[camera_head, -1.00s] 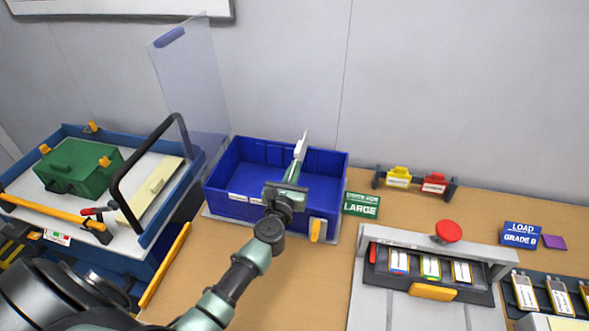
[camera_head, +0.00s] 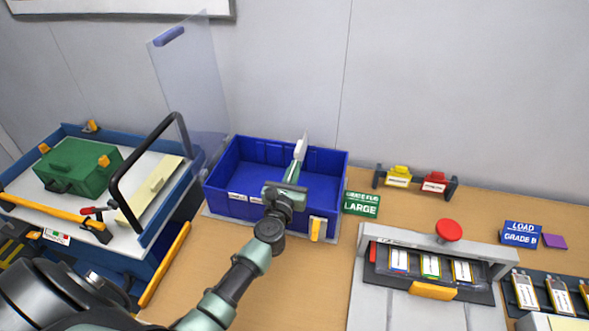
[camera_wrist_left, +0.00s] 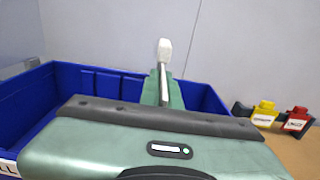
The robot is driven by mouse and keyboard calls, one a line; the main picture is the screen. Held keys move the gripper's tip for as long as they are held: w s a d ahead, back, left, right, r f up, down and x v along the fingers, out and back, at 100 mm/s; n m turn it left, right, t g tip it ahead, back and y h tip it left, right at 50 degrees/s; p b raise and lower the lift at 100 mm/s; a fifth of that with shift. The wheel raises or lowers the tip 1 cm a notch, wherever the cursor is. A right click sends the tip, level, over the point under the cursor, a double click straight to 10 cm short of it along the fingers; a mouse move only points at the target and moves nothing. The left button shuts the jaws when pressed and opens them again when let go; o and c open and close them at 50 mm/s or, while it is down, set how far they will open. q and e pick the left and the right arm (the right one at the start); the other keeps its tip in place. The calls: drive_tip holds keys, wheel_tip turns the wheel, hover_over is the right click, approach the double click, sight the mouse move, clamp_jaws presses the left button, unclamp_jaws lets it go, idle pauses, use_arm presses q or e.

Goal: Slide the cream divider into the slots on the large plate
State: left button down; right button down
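The cream divider (camera_head: 163,178), a pale panel with a raised grip, lies on the cart at the left. The blue bin (camera_head: 225,208) stands on a thin grey plate beside a green LARGE sign (camera_head: 361,204); upright ribs show on its inner back wall. My left gripper (camera_head: 301,148) is over the bin, far right of the divider. Its green, white-tipped fingers (camera_wrist_left: 164,55) appear closed together at mid-palm in the left wrist view, with no divider between them. The bin floor is partly hidden by my arm. My right gripper is not in view.
A yellow-tabbed cell fixture (camera_head: 433,291) with a red button (camera_head: 449,230) stands at the right. Bare table lies in front of the bin.

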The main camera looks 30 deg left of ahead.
use_arm(q)
drive_tip(key=shift+f+b, duration=0.7)
idle(0.6)
drive_tip(key=shift+r, duration=0.1)
drive_tip(key=shift+r+p, duration=0.1)
drive_tip(key=shift+p, duration=0.2)
idle(1.3)
drive_tip(key=shift+f+b, duration=0.25)
drive_tip(key=shift+b, duration=0.1)
drive_tip(key=shift+r+p, duration=0.25)
drive_tip(key=shift+p, duration=0.05)
drive_tip(key=shift+w, duration=0.1)
idle(0.7)
drive_tip(key=shift+f, duration=0.15)
idle(0.8)
